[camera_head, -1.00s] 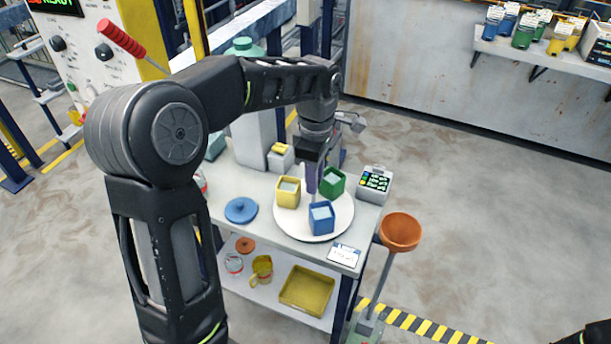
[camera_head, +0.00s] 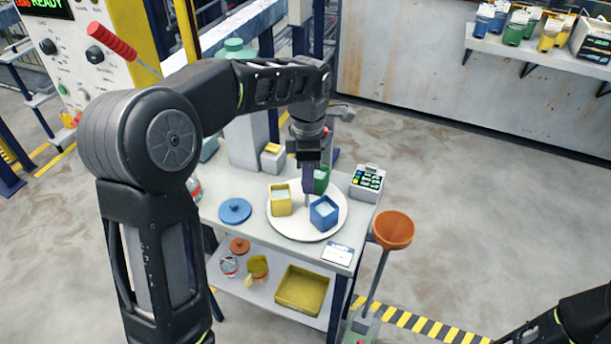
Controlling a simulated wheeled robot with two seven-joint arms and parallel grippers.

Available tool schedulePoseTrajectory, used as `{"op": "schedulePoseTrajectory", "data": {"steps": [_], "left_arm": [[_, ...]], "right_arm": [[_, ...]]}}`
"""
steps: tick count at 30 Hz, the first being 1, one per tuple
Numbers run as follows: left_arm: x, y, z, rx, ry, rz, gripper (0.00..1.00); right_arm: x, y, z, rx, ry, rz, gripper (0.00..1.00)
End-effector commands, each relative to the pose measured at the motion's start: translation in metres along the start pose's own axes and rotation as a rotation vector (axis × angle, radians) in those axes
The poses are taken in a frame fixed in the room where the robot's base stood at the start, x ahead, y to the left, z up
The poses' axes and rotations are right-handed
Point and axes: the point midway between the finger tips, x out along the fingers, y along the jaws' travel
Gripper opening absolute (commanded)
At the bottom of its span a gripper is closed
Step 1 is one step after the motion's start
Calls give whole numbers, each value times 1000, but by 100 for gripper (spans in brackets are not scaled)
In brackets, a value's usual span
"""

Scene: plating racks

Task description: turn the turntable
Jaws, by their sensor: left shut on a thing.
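The turntable (camera_head: 278,225) is a white round disc on top of a grey cart. A yellow square cup (camera_head: 280,203), a green cup (camera_head: 321,181) and a blue cup (camera_head: 324,213) stand on it around its middle, each with pale contents. My left gripper (camera_head: 307,186) points down over the middle of the disc, between the cups. It is shut on a thin upright post (camera_head: 307,201) there; the grip itself is small and partly hidden. The gripper partly covers the green cup. Part of my right arm shows at the lower right corner, its gripper out of view.
A blue lid (camera_head: 235,211) lies left of the turntable. An orange bowl (camera_head: 393,230) on a stand is close to the right edge. A yellow tray (camera_head: 301,290) sits on the lower shelf.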

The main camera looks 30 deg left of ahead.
Motion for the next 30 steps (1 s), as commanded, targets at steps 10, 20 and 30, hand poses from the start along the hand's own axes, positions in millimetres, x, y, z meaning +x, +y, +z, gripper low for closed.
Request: {"op": "schedulePoseTrajectory", "data": {"steps": [10,20,30], "left_arm": [[-2,1,0,-5,-2,5,0],[-1,1,0,-4,-1,3,45],[-2,0,1,-4,-1,2,48]], "right_arm": [[0,0,0,0,0,0,41],[0,0,0,0,0,0,41],[0,0,0,0,0,0,41]]}}
